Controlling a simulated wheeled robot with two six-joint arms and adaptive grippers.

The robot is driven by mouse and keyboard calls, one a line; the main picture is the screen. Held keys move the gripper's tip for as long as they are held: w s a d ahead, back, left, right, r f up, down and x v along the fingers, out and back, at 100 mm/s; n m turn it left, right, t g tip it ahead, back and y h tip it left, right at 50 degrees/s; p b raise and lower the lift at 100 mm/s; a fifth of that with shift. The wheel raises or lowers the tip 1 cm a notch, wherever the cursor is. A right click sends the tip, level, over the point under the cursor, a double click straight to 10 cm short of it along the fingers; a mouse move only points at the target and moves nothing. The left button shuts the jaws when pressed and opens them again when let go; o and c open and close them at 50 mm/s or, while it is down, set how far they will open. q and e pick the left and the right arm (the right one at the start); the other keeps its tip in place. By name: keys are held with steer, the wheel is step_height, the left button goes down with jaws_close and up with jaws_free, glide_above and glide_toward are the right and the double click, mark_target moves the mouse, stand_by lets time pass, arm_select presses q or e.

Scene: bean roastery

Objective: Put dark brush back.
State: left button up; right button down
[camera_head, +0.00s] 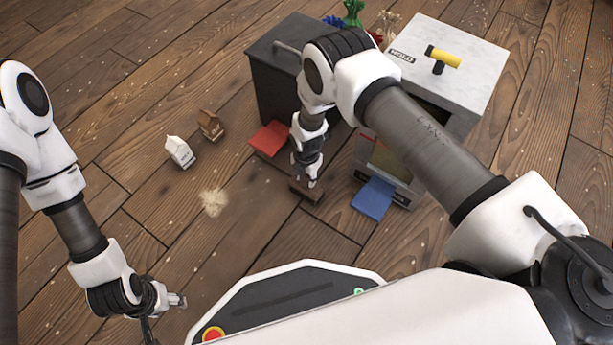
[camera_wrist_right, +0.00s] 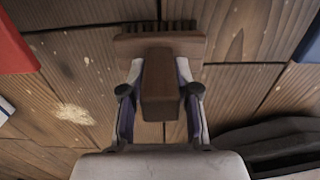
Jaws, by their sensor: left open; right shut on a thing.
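The dark brush (camera_head: 307,194) has a brown wooden block and handle with dark bristles. My right gripper (camera_head: 306,180) is shut on its handle, and in the right wrist view the brush handle (camera_wrist_right: 160,85) sits between the two fingers. The bristles point away from the wrist. The brush is over the wooden floor, between the red flap and the blue flap; I cannot tell whether it touches the floor. My left gripper (camera_head: 178,300) is open and empty at the lower left, far from the brush.
A dark box (camera_head: 283,75) with a red flap (camera_head: 269,138) stands behind. A grey box (camera_head: 478,55) marked HOLD bears a yellow-handled tool (camera_head: 443,60); a blue flap (camera_head: 373,199) is at its front. Two small cartons (camera_head: 180,151) and a pale dust patch (camera_head: 213,202) lie left.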

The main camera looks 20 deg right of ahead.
steer(key=c, duration=0.8)
jaws_free()
steer(key=shift+c, duration=0.2)
step_height(320, 180, up, 12)
steer(key=p, duration=0.8)
steer(key=shift+r, duration=0.2)
steer(key=shift+f, duration=0.1)
steer(key=s+d+m, duration=0.7)
steer(key=s+m, duration=0.4)
steer(key=s, duration=0.1)
steer(key=s+d+r+m, duration=0.1)
steer(key=s+r+m, duration=0.2)
steer(key=s+m, duration=0.4)
steer(key=s+d+r+m, duration=0.1)
steer(key=s+r+m, duration=0.2)
steer(key=s+m, duration=0.5)
steer(key=shift+d+r, duration=0.15)
steer(key=shift+d, duration=0.25)
